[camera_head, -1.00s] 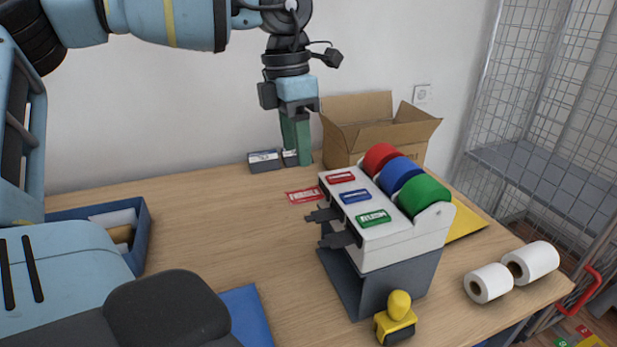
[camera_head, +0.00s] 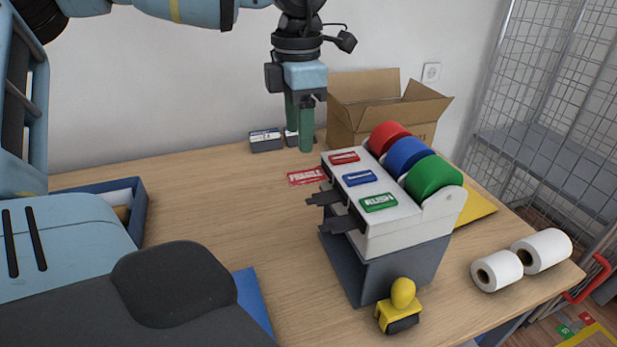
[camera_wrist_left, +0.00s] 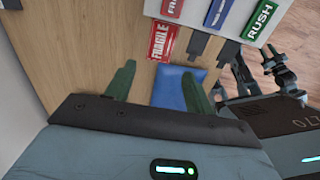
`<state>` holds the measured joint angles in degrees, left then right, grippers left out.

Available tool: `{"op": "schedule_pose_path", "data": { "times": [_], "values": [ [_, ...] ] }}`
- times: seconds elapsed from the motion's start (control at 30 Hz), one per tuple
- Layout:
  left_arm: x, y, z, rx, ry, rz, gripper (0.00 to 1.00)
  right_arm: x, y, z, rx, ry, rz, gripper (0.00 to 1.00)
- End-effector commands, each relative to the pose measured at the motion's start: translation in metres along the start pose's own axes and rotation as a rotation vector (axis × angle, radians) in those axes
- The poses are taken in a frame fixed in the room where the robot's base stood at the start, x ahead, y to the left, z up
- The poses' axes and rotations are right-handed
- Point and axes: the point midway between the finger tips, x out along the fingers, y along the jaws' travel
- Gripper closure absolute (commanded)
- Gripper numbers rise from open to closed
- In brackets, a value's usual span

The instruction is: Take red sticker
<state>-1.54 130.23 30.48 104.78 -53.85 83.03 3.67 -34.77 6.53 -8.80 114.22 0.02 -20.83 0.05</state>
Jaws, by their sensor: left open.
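A red FRAGILE sticker (camera_head: 306,177) shows at the left of the label dispenser (camera_head: 400,228), level with its red label (camera_head: 344,157). I cannot tell whether it lies on the counter or juts from the dispenser. The sticker also shows in the left wrist view (camera_wrist_left: 163,41), beyond my fingertips. My left gripper (camera_head: 301,145) has green fingers pointing down, up and back from the sticker and in front of the wall. In the left wrist view its fingers (camera_wrist_left: 160,75) are apart with nothing between them. Part of what looks like my right arm shows at the right there; its jaws are unclear.
Red, blue and green rolls sit on the dispenser, and dark spouts jut left. A cardboard box (camera_head: 385,118) and small dark boxes (camera_head: 265,140) stand behind. A yellow stamp (camera_head: 400,305) and white rolls (camera_head: 520,262) stand in front and right. The counter left of the sticker is clear.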

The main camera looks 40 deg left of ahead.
Motion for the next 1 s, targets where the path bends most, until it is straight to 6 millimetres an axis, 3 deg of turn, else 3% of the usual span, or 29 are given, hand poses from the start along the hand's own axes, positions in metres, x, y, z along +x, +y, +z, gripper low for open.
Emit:
{"op": "schedule_pose_path", "data": {
  "times": [0.37,0.6,1.0],
  "values": [
    [0.042,0.000,0.000,-0.001,0.003,-0.003,0.46,0.009,0.000,0.004,0.004,0.000,-0.001,0.64],
    [0.067,0.000,0.000,0.000,0.004,-0.003,0.46,0.017,-0.003,0.024,0.013,-0.032,-0.005,0.64],
    [0.080,-0.001,0.000,0.001,0.000,-0.001,0.46,0.021,-0.004,0.033,0.015,-0.047,-0.007,0.64]
  ]
}}
